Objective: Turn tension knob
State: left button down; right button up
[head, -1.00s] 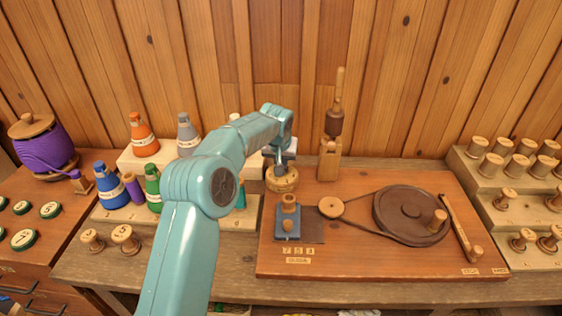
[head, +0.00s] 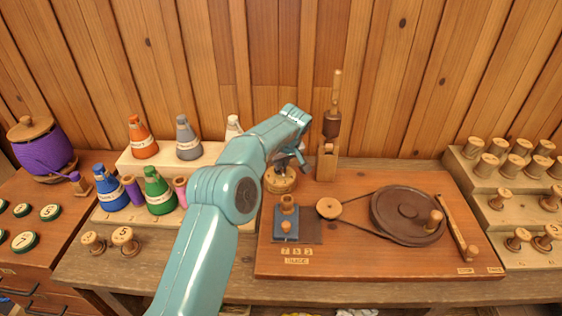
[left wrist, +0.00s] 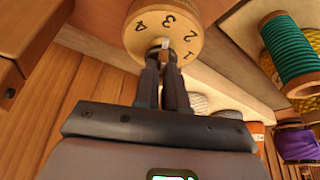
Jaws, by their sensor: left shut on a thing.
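The tension knob (head: 281,182) is a round pale wooden dial at the back left of the brown winder board (head: 350,262). In the left wrist view the knob (left wrist: 183,18) shows its face with black numerals, 4, 3, 2 and 1 among them. My left gripper (head: 288,164) is at the knob, partly hidden by its own wrist. In the left wrist view its dark fingers (left wrist: 164,62) are close together on a small raised part at the middle of the dial. My right gripper is out of view.
A wooden post with a dark-collared handle (head: 331,125) stands just right of the knob. A spool on a blue block (head: 286,225) is in front. A dark belt wheel (head: 400,205) is to the right. Coloured cones (head: 160,190) and stepped racks of spools flank the board.

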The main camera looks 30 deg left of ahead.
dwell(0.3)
pick_arm(q)
jog(key=c, duration=1.2)
grip_release()
jog(key=shift+d, duration=0.1)
jog(key=v, duration=1.6)
jog(key=shift+r, duration=0.25)
